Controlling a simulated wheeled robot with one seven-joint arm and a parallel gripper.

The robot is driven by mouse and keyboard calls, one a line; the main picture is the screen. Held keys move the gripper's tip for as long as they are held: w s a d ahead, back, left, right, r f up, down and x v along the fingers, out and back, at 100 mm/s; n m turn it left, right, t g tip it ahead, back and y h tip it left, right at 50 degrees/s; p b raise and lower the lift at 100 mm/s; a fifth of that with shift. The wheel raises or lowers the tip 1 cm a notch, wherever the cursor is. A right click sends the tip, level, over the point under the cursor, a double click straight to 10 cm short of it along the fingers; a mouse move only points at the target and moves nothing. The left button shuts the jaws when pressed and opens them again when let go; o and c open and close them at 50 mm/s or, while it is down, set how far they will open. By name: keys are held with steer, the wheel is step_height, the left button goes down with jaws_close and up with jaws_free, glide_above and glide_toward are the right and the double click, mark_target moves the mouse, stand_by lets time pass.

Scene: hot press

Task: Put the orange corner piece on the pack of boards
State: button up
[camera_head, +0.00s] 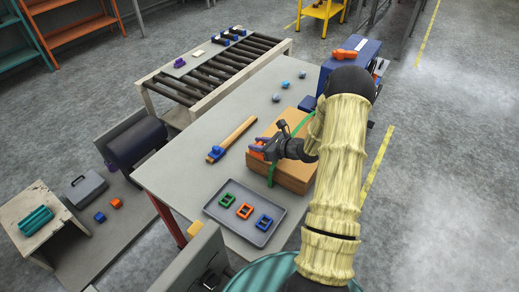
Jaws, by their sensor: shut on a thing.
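The pack of boards (289,179) is a brown stack on the grey table, with a green strap (271,175) around it. My gripper (265,147) is at the left upper edge of the pack, shut on a small orange piece that looks like the orange corner piece (256,154). The orange piece is at the pack's edge beside the strap. I cannot tell whether it touches the boards. My arm hides the right part of the pack.
A grey tray (211,209) with green, orange and blue frames lies at the table's front. A wooden-handled tool (236,135) with a blue end lies left of the pack. Several small grey and blue pieces lie behind it. A blue machine (367,49) stands back right.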

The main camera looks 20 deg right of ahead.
step_height(320, 180, down, 2)
steer(key=shift+f, duration=0.5)
steer(key=shift+f, duration=0.15)
steer(key=o, duration=1)
steer(key=shift+c, duration=0.2)
